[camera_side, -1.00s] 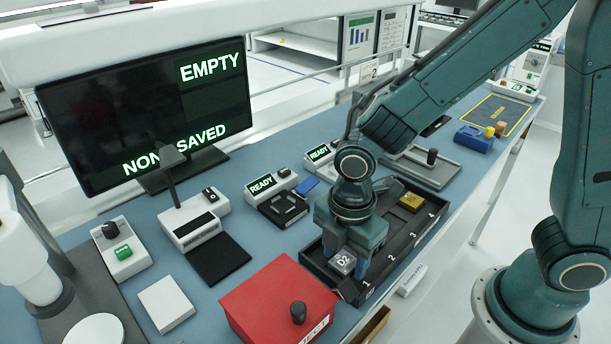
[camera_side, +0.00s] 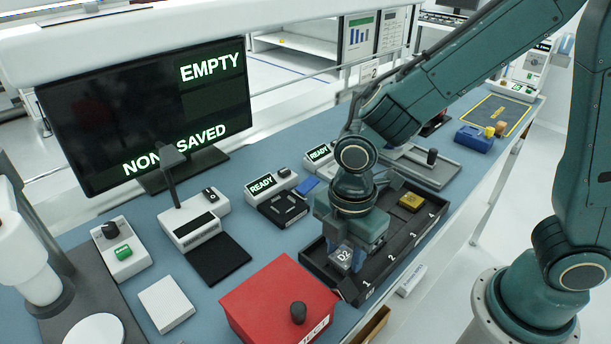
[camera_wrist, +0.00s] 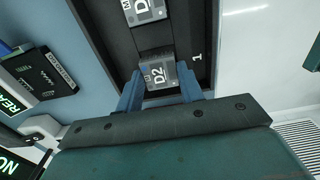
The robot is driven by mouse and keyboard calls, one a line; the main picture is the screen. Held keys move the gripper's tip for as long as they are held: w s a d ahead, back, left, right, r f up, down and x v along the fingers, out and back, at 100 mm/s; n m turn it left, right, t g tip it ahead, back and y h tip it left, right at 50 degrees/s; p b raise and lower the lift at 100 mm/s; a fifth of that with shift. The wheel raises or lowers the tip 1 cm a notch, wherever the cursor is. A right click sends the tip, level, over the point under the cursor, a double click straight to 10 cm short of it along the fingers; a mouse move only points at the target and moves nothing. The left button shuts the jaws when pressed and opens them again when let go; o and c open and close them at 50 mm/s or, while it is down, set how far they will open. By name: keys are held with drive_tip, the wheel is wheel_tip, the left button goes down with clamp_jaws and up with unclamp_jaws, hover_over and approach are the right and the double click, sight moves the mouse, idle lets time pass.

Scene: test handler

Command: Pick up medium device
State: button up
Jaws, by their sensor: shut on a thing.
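The medium device, a small grey block labelled D2 (camera_side: 344,257), is between the jaws of my gripper (camera_side: 349,250) near the slot 1 end of the black numbered tray (camera_side: 387,276). In the wrist view, the D2 block (camera_wrist: 157,76) has a small M beside its label. The blue fingers of my gripper (camera_wrist: 159,88) are shut on its two sides. The block looks upright, at or slightly above the tray floor; the exact gap is hard to tell.
Another grey device (camera_wrist: 143,12) sits further along the tray in the wrist view. A yellow device (camera_side: 411,201) is near slot 4. A red box (camera_side: 275,300) stands close on the left. Test sockets (camera_side: 284,209) marked READY are behind the tray.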

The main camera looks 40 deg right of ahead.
sight(344, 255)
drive_tip(key=shift+r, duration=1.8)
drive_tip(key=shift+w+r, duration=0.1)
